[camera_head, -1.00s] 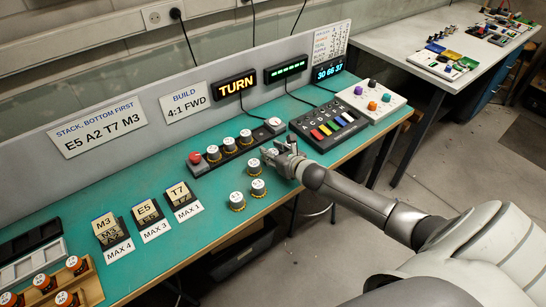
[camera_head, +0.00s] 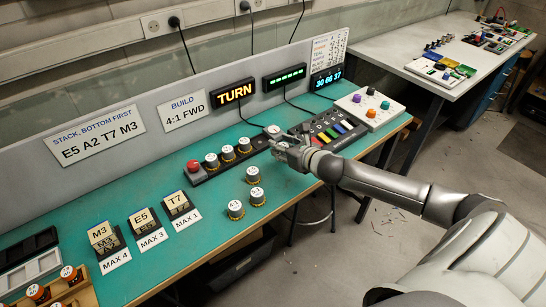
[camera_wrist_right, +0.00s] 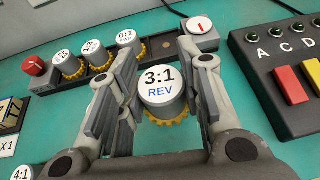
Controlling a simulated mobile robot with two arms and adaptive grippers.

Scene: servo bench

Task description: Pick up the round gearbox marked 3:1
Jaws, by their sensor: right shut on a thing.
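I cannot tell surely how far the gearbox is above the bench. My left gripper is not in view.
Several other round gearboxes stand nearby: some on the teal bench (camera_head: 255,196), others in the dark rack (camera_head: 228,154) with a red button (camera_head: 193,166). A keypad with coloured keys (camera_head: 330,128) lies to the right.

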